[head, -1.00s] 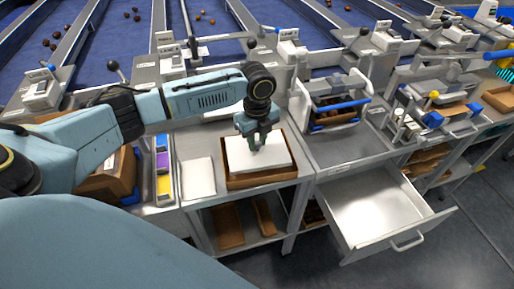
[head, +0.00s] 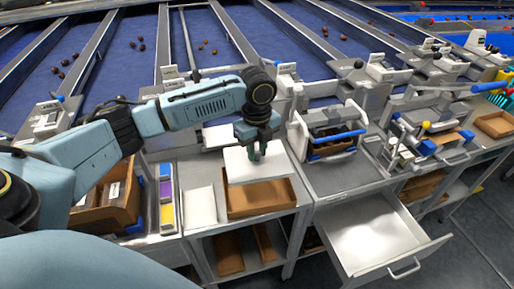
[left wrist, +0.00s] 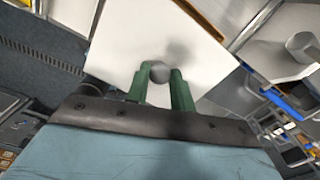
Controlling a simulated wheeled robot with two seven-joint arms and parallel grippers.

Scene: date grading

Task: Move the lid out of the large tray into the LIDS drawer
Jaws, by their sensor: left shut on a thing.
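The lid (head: 240,168) is a flat white panel with a small round grey knob (left wrist: 160,72), seen close up in the left wrist view. My left gripper (head: 256,157) is shut on the knob and holds the lid above the back part of the large tray (head: 262,211). The tray is a brown open box on the bench, and its bare brown floor shows in front of the lid. The LIDS drawer (head: 372,238), a grey metal drawer at the right, is pulled out and looks empty. Its label is too small to read. My right gripper is not in view.
A white flat panel (head: 200,206) lies left of the tray, beside a strip of coloured bins (head: 167,190). A blue-handled rack (head: 332,134) stands on the bench behind the drawer. Open floor lies right of the drawer.

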